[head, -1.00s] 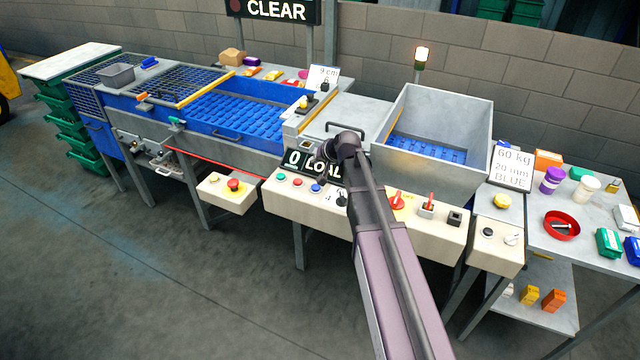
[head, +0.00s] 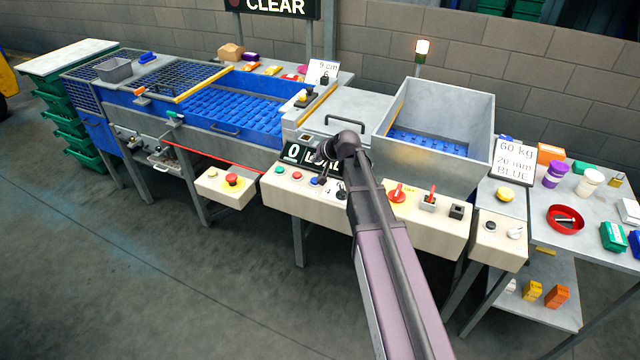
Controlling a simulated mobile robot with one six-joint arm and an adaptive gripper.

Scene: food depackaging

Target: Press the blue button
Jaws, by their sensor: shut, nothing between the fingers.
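The blue button (head: 314,181) is on the sloping cream control panel (head: 285,201) below the machine, to the right of a green button (head: 279,169) and a red button (head: 297,175). My gripper (head: 322,180) is small and dark in the head view, with its fingers shut and empty. It points down at the blue button and covers part of it. I cannot tell whether the tips touch the button or hover just above it.
A dark selector knob (head: 341,193) sits just right of the blue button. A red switch (head: 397,192) and a red lever (head: 432,195) are further right. A red emergency button (head: 232,180) stands on a separate box to the left. A "0 LOAD" display is partly behind my arm.

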